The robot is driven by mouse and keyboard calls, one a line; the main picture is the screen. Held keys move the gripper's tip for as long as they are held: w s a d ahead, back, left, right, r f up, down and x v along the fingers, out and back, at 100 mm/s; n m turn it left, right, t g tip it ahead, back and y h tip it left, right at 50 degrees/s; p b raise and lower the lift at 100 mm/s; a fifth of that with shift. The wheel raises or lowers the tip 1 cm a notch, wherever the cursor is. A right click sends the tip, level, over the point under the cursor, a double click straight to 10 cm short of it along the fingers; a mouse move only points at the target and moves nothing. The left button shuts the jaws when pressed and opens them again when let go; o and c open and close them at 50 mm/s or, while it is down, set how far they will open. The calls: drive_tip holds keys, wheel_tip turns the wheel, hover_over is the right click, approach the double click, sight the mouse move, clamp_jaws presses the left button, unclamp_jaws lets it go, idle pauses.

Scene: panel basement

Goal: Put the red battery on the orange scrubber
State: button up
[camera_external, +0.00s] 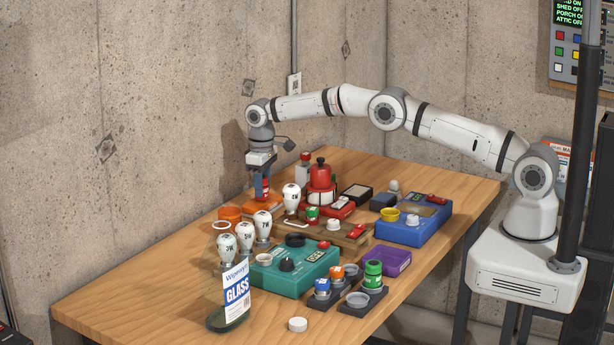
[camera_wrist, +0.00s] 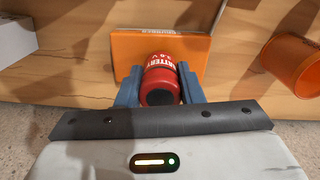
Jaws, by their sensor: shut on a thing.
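My gripper (camera_external: 262,192) is shut on the red battery (camera_wrist: 160,72), with one blue finger on each side of it in the wrist view. The battery also shows between the fingers in the external view (camera_external: 266,187). The orange scrubber (camera_wrist: 128,50) is a flat orange block on the wooden table, right behind the battery in the wrist view. In the external view the scrubber (camera_external: 274,204) lies below my gripper. I cannot tell whether the battery touches the scrubber.
An orange tub (camera_wrist: 291,63) stands beside the scrubber; it also shows in the external view (camera_external: 230,213). A light bulb (camera_external: 291,197) and a red device (camera_external: 321,180) stand close by. Several more bulbs, a teal box (camera_external: 295,275) and a glass-cleaner bottle (camera_external: 232,295) crowd the front.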

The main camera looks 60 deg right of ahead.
drive_tip(key=shift+f, duration=0.25)
drive_tip(key=o, duration=1.1)
drive_tip(key=shift+c, duration=0.2)
